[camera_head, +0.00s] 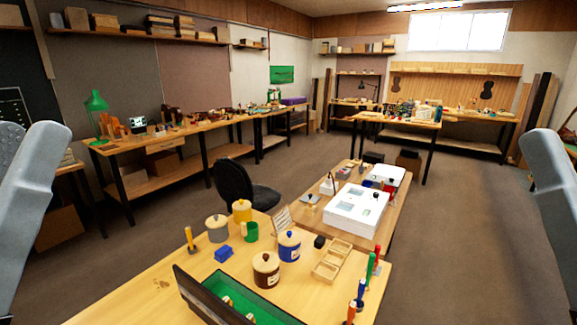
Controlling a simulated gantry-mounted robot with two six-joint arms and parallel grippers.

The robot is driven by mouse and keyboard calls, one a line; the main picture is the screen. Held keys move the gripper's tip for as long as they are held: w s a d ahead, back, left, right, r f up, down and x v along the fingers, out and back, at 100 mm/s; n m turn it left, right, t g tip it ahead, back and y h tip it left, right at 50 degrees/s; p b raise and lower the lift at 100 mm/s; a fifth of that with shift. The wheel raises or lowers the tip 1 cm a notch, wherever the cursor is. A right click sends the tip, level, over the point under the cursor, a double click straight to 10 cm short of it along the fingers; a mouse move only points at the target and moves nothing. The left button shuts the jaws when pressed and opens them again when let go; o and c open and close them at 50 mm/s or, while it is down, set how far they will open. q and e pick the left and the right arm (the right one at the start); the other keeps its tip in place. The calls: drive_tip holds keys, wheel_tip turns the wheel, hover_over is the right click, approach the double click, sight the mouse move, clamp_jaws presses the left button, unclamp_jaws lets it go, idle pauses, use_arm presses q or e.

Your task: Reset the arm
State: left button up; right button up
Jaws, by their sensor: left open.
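My left arm rises along the left edge of the head view, pale grey. My left gripper (9,145) is only partly visible at that edge, raised in the air, open and apart from the benches, with nothing seen in it. Its full shape is cut off by the frame. My right arm (552,190) rises along the right edge; its gripper is not in view. Both arms stand to the sides of the near wooden bench (135,295), touching nothing that I can see.
A black chair (235,185) stands behind. Floor at right is clear.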

use_arm(q)
wheel_tip(320, 180, up, 37)
drive_tip(key=a+n+y+p, duration=0.1)
drive_tip(key=a+y+p, duration=0.1)
drive_tip(key=p, duration=3.6)
drive_tip(key=shift+w+r+y, duration=0.15)
drive_tip(key=shift+r+y, duration=0.05)
drive_tip(key=shift+y, duration=0.4)
